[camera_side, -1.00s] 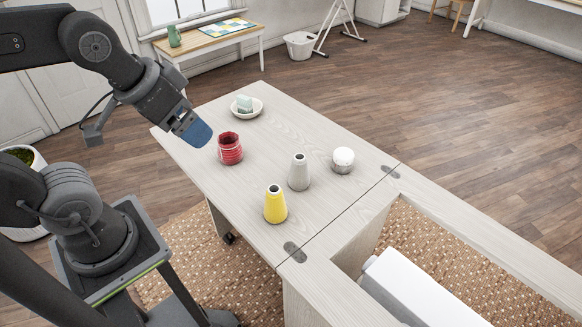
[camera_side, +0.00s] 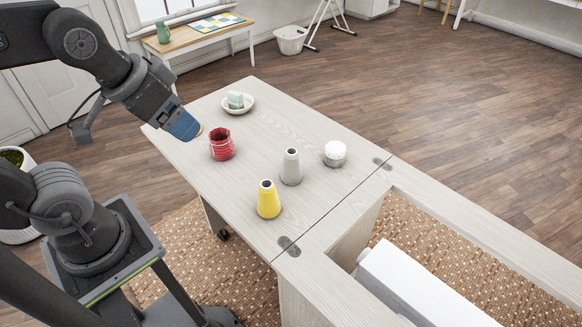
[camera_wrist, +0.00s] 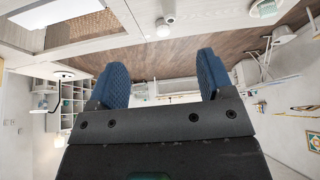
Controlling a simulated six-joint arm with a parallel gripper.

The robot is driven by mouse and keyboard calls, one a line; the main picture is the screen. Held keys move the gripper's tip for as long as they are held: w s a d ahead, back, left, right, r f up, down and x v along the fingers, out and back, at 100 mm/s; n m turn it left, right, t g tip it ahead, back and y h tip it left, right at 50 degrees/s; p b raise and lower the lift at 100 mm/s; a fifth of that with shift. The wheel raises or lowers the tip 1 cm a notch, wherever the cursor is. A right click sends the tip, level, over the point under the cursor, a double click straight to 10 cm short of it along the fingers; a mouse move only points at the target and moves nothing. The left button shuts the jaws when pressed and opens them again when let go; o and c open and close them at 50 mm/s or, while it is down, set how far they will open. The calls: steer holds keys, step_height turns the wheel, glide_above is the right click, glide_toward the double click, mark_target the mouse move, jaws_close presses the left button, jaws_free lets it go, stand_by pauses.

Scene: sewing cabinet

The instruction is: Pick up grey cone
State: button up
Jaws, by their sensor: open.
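The grey cone (camera_side: 291,168) stands upright on the pale wooden cabinet top, with a dark hole at its narrow top. In the side view my gripper (camera_side: 190,127) is above the far left part of the top, left of the red spool and well apart from the cone. In the wrist view my gripper (camera_wrist: 163,78) shows two blue fingers spread wide with nothing between them. I cannot make out the cone for certain in the wrist view.
A yellow cone (camera_side: 268,200) stands front left of the grey one. A red spool (camera_side: 221,146), a white ball on a grey base (camera_side: 335,153) and a dish (camera_side: 249,108) with a pale green block (camera_side: 235,99) share the top (camera_side: 300,130). A white box shape (camera_side: 415,285) lies in the opening.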

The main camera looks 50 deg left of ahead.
steer(key=n+g+y, duration=0.2)
steer(key=n+y, duration=0.1)
steer(key=n, duration=0.6)
glide_above(292, 153)
steer(key=s+d, duration=0.2)
steer(key=s, duration=0.1)
step_height(292, 153, down, 22)
steer(key=shift+w+r, duration=0.1)
steer(key=shift+r, duration=0.1)
steer(key=x, duration=0.5)
steer(key=shift+w, duration=0.2)
steer(key=shift+d, duration=0.1)
steer(key=c, duration=1.2)
steer(key=shift+c, duration=0.2)
